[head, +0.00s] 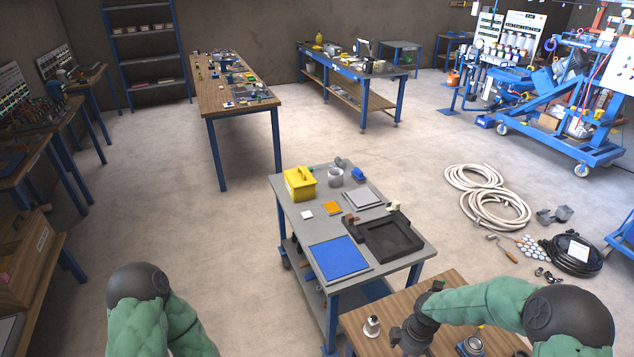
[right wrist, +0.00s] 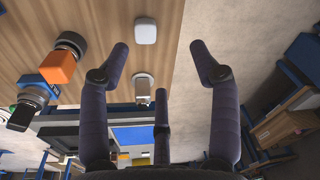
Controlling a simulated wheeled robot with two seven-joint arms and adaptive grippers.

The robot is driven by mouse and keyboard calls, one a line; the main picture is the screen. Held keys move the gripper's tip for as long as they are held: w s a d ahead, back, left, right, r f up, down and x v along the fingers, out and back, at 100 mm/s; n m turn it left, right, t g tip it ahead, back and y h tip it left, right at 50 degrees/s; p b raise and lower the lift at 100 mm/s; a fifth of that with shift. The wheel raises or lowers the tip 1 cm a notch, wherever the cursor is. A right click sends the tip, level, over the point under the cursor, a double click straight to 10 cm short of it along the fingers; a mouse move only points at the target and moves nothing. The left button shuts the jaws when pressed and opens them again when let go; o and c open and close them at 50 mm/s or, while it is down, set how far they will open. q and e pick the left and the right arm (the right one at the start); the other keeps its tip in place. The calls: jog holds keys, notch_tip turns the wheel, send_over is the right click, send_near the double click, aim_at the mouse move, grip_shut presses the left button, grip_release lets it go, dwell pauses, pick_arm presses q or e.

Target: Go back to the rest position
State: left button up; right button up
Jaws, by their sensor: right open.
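My right gripper (head: 412,338) hangs over the small wooden table (head: 352,318) at the bottom right of the head view. In the right wrist view its dark fingers (right wrist: 161,58) are spread apart with nothing held between them. A small silver-and-white piece (head: 372,326) stands on the wooden table left of the gripper. My left arm (head: 150,320) comes in at the bottom left with its elbow bent. Its gripper is out of the frame.
A grey cart (head: 425,250) stands behind the wooden table, with a blue panel (head: 340,258), a black tray (head: 388,240) and a yellow container (head: 299,184). In the wrist view an orange block (right wrist: 58,67) and a white piece (right wrist: 145,30) lie on the table.

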jog(key=s+a+f+m+y+b, duration=0.1)
jog(key=s+a+f+m+b, duration=0.3)
jog(key=f, duration=0.4)
jog(key=s+a+f+m+y+b, duration=0.1)
jog(key=s+a+f+m+b, duration=0.3)
jog(key=f, duration=0.4)
jog(key=s+a+f+m+b, duration=0.5)
jog(key=s+a+f+m, duration=0.1)
jog(key=s+f, duration=0.2)
jog(key=shift+a+f+y, duration=0.15)
jog(key=shift+f+y, duration=0.1)
jog(key=shift+y, duration=0.15)
